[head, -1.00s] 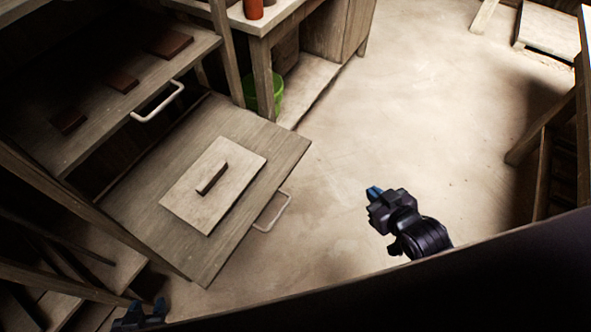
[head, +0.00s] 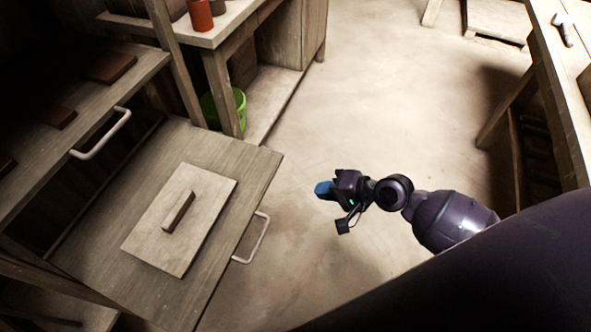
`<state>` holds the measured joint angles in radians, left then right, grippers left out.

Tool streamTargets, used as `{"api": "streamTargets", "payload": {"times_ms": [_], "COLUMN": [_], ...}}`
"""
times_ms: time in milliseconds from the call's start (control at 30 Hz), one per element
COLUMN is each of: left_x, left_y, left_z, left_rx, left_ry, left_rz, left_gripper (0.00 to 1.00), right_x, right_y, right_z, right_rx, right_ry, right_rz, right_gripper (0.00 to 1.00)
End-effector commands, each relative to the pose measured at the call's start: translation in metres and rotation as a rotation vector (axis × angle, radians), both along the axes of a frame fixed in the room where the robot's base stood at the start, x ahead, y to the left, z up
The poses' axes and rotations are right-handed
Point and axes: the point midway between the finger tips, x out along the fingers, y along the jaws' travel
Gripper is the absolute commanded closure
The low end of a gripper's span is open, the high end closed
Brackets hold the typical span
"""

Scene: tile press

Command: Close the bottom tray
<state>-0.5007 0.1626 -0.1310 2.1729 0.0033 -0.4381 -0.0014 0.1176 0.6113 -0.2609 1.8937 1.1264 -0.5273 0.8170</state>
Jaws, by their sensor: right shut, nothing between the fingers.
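The bottom tray (head: 254,172) is a wooden board pulled out from the shelf rack on the left. A pale square slab with a small dark bar on it (head: 212,215) lies on the tray. The tray's white handle (head: 262,238) is on its right front edge. My right gripper (head: 324,190) has blue fingertips and is shut and empty. It is to the right of the tray and handle, apart from both. My left gripper is not in view.
An upper tray (head: 95,95) with dark tiles and a white handle (head: 103,135) is above the bottom tray. A bench with red jars (head: 199,15) and a green bucket (head: 225,108) stand behind. A wooden table (head: 560,95) is at the right. The floor between is clear.

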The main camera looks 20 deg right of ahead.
Motion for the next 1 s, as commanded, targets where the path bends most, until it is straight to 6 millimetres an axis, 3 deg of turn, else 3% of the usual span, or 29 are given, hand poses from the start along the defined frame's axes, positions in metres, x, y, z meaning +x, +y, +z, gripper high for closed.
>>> {"api": "streamTargets", "payload": {"times_ms": [600, 1000], "left_x": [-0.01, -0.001], "left_y": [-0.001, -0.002], "left_z": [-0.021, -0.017], "left_rx": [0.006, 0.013], "left_ry": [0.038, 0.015], "left_rz": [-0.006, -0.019], "left_gripper": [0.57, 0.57], "right_x": [0.059, 0.086], "right_y": [0.062, 0.086], "right_z": [-0.053, -0.049], "right_rx": [-0.001, -0.004], "right_ry": [0.003, -0.002], "right_rz": [0.003, 0.003], "right_gripper": [1.0, 1.0]}}
